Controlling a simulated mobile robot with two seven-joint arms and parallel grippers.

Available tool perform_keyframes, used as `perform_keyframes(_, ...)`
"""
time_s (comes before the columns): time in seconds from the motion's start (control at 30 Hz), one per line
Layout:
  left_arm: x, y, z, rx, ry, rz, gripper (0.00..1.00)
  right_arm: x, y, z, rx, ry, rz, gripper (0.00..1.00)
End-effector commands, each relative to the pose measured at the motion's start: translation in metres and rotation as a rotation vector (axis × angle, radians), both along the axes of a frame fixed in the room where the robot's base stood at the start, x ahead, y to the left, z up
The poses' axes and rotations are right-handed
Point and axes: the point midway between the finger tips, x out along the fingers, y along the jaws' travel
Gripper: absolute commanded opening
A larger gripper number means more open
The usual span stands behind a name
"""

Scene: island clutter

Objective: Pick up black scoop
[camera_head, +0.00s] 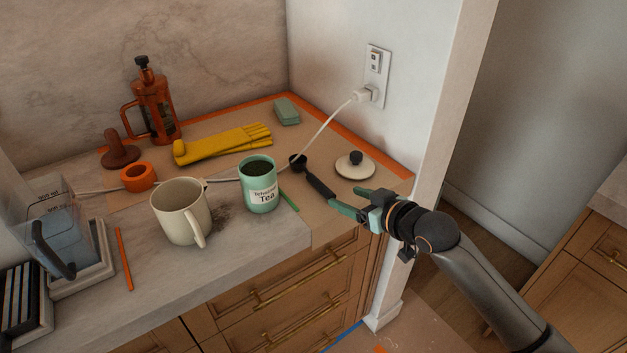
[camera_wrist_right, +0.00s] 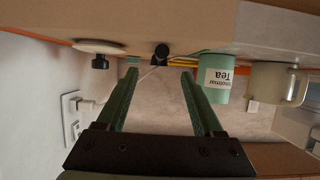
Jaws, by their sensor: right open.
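The black scoop (camera_head: 318,185) lies on the right part of the counter, its round bowl toward the wall and its handle toward the front edge. It also shows in the right wrist view (camera_wrist_right: 161,52), dark and seen nearly end-on, between the fingertips in the picture. My right gripper (camera_head: 346,201) has green fingers and is open and empty, close to the scoop's handle end. The open fingers also show in the right wrist view (camera_wrist_right: 158,74). I cannot tell whether a finger touches the handle. My left gripper is out of view.
A green tea tin (camera_head: 259,186) and a cream mug (camera_head: 181,211) stand left of the scoop. A round lid (camera_head: 355,166) lies to its right. A white cord (camera_head: 322,129) runs past the scoop's bowl to the outlet. Yellow gloves (camera_head: 222,144) lie behind.

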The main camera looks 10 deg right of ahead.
Motion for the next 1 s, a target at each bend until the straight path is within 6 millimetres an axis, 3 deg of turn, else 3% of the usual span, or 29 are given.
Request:
perform_keyframes(0.2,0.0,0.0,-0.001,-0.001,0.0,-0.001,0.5,0.029,0.01,-0.013,0.001,0.0,0.0,0.69)
perform_keyframes(0.47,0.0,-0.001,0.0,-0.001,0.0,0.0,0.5,0.042,0.016,-0.018,-0.001,0.0,0.0,0.69)
perform_keyframes(0.8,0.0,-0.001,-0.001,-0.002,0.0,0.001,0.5,0.077,0.029,-0.032,0.0,0.0,0.0,0.69)
perform_keyframes(1.0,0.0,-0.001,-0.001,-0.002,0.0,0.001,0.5,0.082,0.031,-0.035,-0.001,0.0,0.0,0.69)
